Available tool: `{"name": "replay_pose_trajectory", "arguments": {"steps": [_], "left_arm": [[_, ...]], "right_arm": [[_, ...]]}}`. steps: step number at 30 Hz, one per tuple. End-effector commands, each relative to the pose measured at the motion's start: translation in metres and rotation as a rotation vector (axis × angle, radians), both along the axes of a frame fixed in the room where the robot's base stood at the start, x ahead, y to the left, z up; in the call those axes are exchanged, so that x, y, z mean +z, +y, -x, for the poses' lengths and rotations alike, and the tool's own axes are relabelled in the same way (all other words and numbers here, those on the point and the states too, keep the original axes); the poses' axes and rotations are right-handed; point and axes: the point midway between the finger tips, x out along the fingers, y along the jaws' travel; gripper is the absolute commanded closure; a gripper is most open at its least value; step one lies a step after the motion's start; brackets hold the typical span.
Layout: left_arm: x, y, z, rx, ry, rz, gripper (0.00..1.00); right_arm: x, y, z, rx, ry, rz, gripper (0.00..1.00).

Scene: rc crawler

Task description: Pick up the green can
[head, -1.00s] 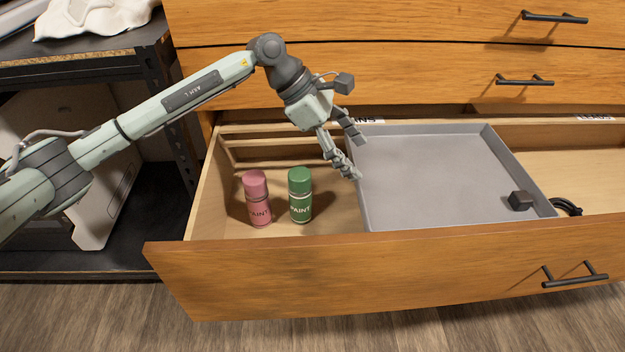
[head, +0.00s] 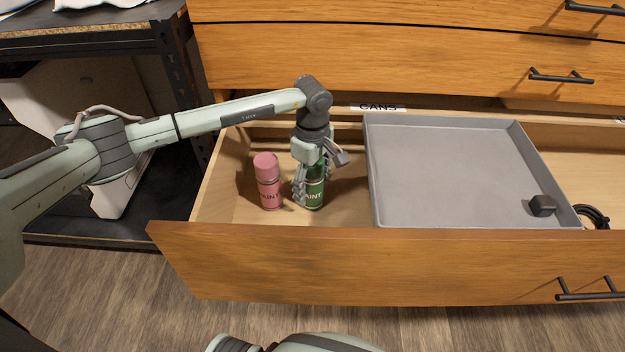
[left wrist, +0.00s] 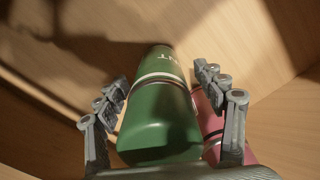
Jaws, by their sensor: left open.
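The green paint can (head: 315,190) stands upright in the left compartment of the open drawer. It also shows large between my fingers in the left wrist view (left wrist: 163,115). My left gripper (head: 312,190) points down over the can, with its fingers open on either side of it. In the left wrist view the gripper (left wrist: 165,95) shows a gap between the fingers and the can. The gripper hides the can's top in the head view. My right gripper is not in view.
A pink paint can (head: 268,183) stands just left of the green one, close to a finger. A grey tray (head: 450,165) with a small dark block (head: 542,205) lies to the right. The drawer's front wall (head: 380,262) runs along the near side.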

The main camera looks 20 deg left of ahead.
Motion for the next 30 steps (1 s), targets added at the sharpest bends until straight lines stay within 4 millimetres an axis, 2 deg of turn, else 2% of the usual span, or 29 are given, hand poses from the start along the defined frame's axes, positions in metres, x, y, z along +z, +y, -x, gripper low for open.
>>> {"name": "replay_pose_trajectory", "arguments": {"steps": [9,23,30], "left_arm": [[-0.0056,0.0000,-0.0002,0.000,-0.001,0.000,0.31],[-0.0052,0.0001,-0.0002,0.000,-0.001,0.000,0.88],[-0.0036,0.0000,-0.0007,0.000,-0.003,0.001,0.90]], "right_arm": [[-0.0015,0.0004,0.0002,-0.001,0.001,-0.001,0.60],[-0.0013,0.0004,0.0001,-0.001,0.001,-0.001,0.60],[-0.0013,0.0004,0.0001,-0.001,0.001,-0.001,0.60]]}}
